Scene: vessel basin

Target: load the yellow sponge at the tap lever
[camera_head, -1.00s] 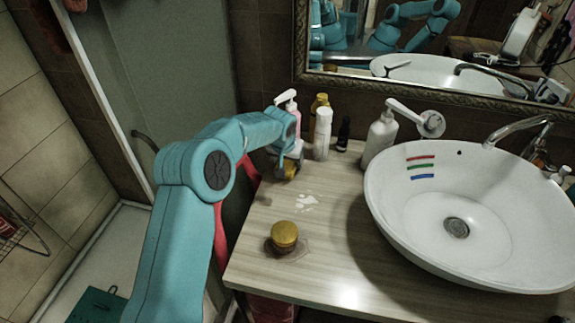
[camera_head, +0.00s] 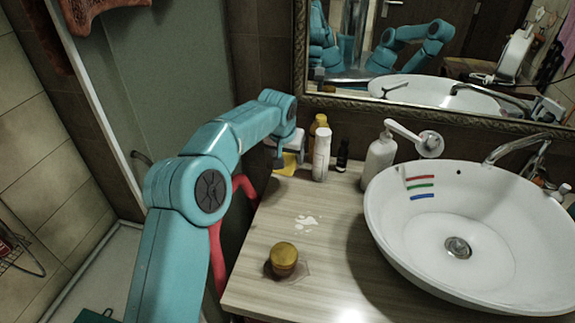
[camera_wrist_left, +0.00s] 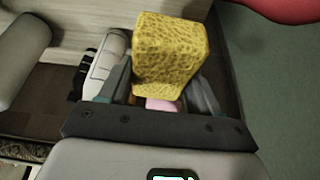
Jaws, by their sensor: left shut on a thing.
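The yellow sponge (camera_wrist_left: 172,50) is a porous block between the fingers of my left gripper (camera_wrist_left: 165,92) in the left wrist view. In the head view, my left gripper (camera_head: 288,150) is shut on the sponge (camera_head: 287,164) at the back left corner of the counter. The sponge is partly hidden there by the gripper. A chrome tap (camera_head: 515,136) rises at the back right of the white basin, far to the right of the gripper. Its lever is hard to make out. My right gripper is not in view.
A white bottle (camera_head: 321,157), a small dark bottle (camera_head: 342,156) and a pump dispenser (camera_head: 380,160) stand along the wall. The basin (camera_head: 435,215) fills the right side.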

